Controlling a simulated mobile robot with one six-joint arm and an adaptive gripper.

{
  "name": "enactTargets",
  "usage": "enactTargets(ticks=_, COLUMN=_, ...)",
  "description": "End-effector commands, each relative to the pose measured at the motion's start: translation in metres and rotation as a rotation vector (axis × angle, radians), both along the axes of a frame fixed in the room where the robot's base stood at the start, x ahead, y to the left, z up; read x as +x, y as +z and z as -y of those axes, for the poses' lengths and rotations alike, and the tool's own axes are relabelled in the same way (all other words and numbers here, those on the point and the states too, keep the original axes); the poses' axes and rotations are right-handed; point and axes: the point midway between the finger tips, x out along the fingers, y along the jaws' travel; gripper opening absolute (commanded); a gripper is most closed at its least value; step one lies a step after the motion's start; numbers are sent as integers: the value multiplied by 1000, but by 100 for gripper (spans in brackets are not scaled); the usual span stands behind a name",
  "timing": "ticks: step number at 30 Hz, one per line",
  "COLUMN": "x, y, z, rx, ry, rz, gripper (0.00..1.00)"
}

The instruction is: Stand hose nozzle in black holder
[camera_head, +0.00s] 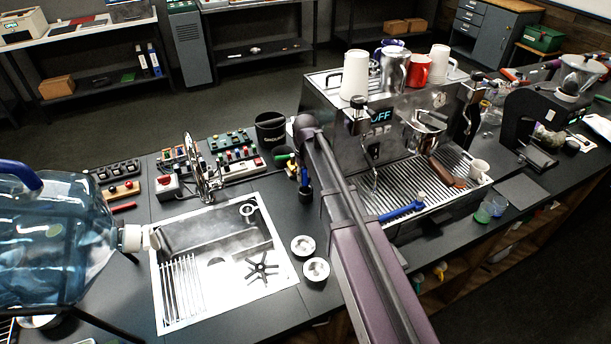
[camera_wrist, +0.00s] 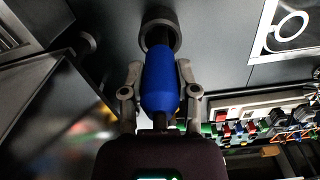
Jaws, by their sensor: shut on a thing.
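The blue hose nozzle (camera_wrist: 160,92) is between the two fingers of my gripper (camera_wrist: 160,72), which is shut on it in the wrist view. A dark round piece with a grey rim (camera_wrist: 160,27) is at the nozzle's far end. I cannot tell whether it is the nozzle's own head or the black holder, nor whether the two touch. In the head view the blue nozzle (camera_head: 305,190) shows small between the sink and the coffee machine, roughly upright. My arm hides most of my gripper there.
The sink (camera_head: 283,262) is left of my arm, with two round white cups (camera_head: 303,245) beside it. The coffee machine (camera_head: 330,125) stands close on the right. A black bin (camera_head: 271,130) and button panels (camera_head: 225,150) are behind. A large water bottle (camera_head: 60,240) lies at far left.

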Motion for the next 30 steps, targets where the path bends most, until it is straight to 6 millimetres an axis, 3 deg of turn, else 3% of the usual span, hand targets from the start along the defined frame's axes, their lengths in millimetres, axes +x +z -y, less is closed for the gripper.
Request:
enactTargets(ticks=15, x=0, y=-2, z=0, rx=0, ry=0, rz=0, gripper=0)
enactTargets(ticks=16, x=0, y=-2, z=0, rx=0, ry=0, rz=0, gripper=43)
enactTargets(ticks=20, x=0, y=-2, z=0, rx=0, ry=1, rz=0, gripper=80)
enactTargets(ticks=29, x=0, y=-2, z=-1, rx=0, ry=1, rz=0, gripper=80)
enactTargets(ticks=30, x=0, y=-2, z=-1, rx=0, ry=1, rz=0, gripper=89)
